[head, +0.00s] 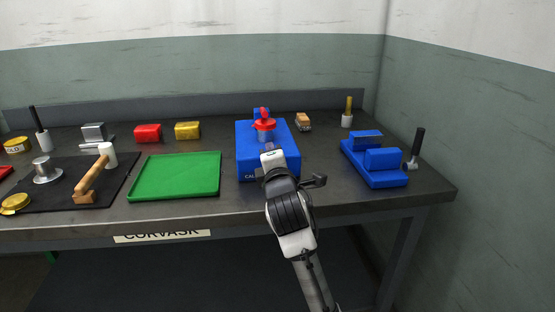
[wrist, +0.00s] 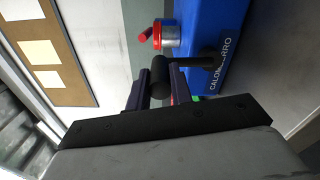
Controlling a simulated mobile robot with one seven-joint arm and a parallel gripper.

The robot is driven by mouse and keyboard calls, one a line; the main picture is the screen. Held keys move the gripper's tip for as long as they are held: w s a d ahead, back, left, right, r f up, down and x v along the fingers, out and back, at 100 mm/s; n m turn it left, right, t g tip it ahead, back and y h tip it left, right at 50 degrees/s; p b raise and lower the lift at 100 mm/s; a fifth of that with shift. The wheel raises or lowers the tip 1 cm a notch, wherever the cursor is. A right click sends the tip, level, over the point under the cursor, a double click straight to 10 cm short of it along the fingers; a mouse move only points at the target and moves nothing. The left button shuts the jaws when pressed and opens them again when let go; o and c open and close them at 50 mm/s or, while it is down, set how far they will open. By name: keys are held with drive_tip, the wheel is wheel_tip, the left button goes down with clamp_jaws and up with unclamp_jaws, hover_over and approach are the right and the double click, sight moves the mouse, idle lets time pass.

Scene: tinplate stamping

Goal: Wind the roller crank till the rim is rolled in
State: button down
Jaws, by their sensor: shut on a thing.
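The blue machine (head: 246,158) stands near the middle of the bench, with lettering on its front. On it sits a grey tin with a red top (head: 265,125); the tin (wrist: 166,38) also shows in the wrist view, with a red knob beside it. A black crank handle (wrist: 160,72) on a dark arm reaches out from the blue machine (wrist: 205,25). My gripper (head: 268,150) is at the machine's front. In the wrist view my gripper (wrist: 160,88) has its two dark fingers on either side of the black handle, shut on it. The tin's rim is too small to judge.
A green tray (head: 176,190) lies to the left, beside a dark mat with a mallet (head: 92,180) and metal pieces. Red (head: 148,133) and yellow (head: 187,130) blocks stand behind.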

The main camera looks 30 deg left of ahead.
drive_tip(key=shift+s+a+n, duration=0.25)
drive_tip(key=shift+a+n, duration=0.05)
drive_tip(key=shift+n, duration=0.1)
drive_tip(key=c, duration=1.3)
unclamp_jaws()
drive_tip(key=shift+o, duration=0.2)
drive_tip(key=shift+d, duration=0.1)
drive_tip(key=shift+s+d, duration=0.1)
drive_tip(key=b+v, duration=1)
drive_tip(key=v, duration=0.3)
drive_tip(key=shift+s+d, duration=0.15)
